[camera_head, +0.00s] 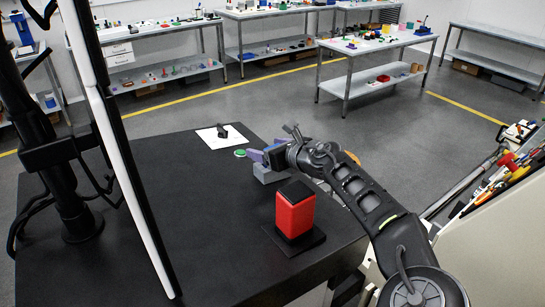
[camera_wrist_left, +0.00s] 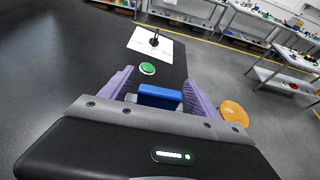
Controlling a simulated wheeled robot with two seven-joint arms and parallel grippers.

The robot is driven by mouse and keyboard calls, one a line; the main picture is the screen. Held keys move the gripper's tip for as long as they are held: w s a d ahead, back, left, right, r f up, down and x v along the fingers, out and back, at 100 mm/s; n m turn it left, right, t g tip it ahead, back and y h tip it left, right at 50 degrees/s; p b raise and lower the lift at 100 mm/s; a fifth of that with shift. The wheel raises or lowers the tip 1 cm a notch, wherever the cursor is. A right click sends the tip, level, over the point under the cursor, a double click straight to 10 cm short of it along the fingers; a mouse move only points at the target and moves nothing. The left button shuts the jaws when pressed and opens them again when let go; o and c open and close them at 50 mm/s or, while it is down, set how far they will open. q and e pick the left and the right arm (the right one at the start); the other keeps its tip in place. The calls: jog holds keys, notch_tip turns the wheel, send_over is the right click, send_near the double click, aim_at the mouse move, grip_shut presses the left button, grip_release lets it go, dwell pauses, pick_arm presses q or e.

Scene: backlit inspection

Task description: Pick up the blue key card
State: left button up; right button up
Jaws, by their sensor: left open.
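My left gripper (camera_head: 256,157) has purple fingers and hangs low over the far right part of the black table in the head view. In the left wrist view the left gripper (camera_wrist_left: 160,88) is open, with a finger on each side of a blue block-like thing (camera_wrist_left: 160,97), which I take to be the blue key card. I cannot tell whether the fingers touch it. Its lower part is hidden by the gripper body. A grey block (camera_head: 268,173) lies just below the gripper. My right gripper is not in view.
A red box with a black top (camera_head: 295,212) stands on the black table (camera_head: 190,240) near the arm. A green disc (camera_head: 240,153) and a white sheet (camera_head: 206,138) with a black object lie beyond the gripper. An orange round thing (camera_wrist_left: 234,112) is right of the fingers.

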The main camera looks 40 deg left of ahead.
pick_arm(q)
jog(key=shift+a+f, duration=0.15)
jog(key=shift+a, duration=0.05)
dwell(0.5)
jog(key=c, duration=1.4)
notch_tip(320, 180, up, 10)
jog(key=shift+r+b, duration=0.1)
jog(key=shift+b, duration=0.7)
